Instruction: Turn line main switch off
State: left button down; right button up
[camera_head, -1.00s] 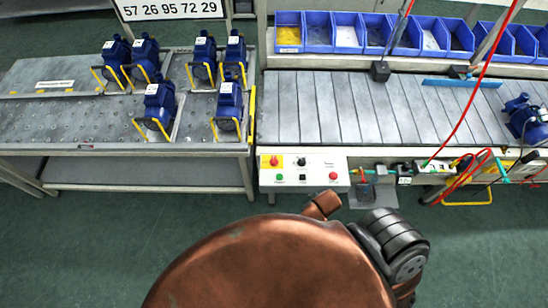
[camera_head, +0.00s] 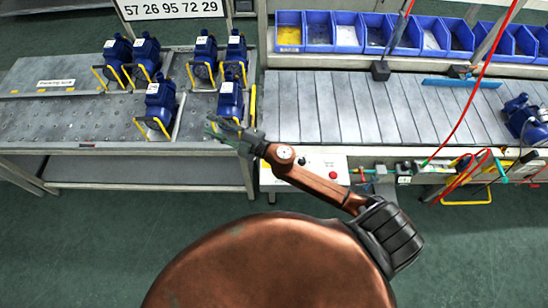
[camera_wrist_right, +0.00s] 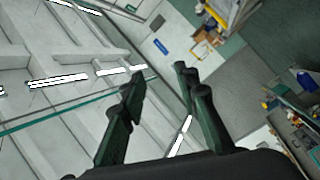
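The white control panel (camera_head: 337,162) hangs at the left end of the roller conveyor's front edge. Its red button (camera_head: 333,175) shows on the right. The panel's left part, where the red-and-yellow main switch sits, is hidden behind my right arm. My right gripper (camera_head: 220,130) is up and left of the panel in the picture, over the right end of the perforated pump table. In the right wrist view its dark fingers (camera_wrist_right: 163,85) are apart, with nothing between them. My left gripper is out of view.
Several blue pumps with yellow handles (camera_head: 160,102) stand on the perforated table (camera_head: 60,112), one just beyond my right gripper. The roller conveyor (camera_head: 340,105) lies right of it, with blue bins (camera_head: 347,32) behind. Red hoses (camera_head: 470,100) hang at the right.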

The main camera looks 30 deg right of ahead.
jog(key=s+a+f+n+g+y, duration=0.35)
jog(key=a+f+n+g, duration=0.25)
jog(key=a+n+g, duration=0.25)
jog(key=s+d+f+n+g+h, duration=0.3)
jog(key=d+f+n+g+h, duration=0.15)
jog(key=f, duration=0.55)
jog(key=d+f+g+h, duration=0.1)
jog(key=d+f+h, duration=0.1)
jog(key=d, duration=0.5)
jog(key=d+f+g+h, duration=0.1)
jog(key=d+h, duration=0.3)
jog(key=d, duration=0.4)
jog(key=d+f+m+h, duration=0.1)
jog(key=d+f+h, duration=0.2)
jog(key=d, duration=0.5)
jog(key=shift+d+g, duration=0.1)
jog(key=shift+g, duration=0.3)
jog(key=shift+s+d+f, duration=0.1)
jog(key=shift+d+f, duration=0.1)
jog(key=shift+d, duration=0.1)
jog(key=shift+a+f+p, duration=0.1)
jog(key=shift+f+p, duration=0.45)
jog(key=shift+f, duration=3.05)
jog(key=shift+c, duration=0.7)
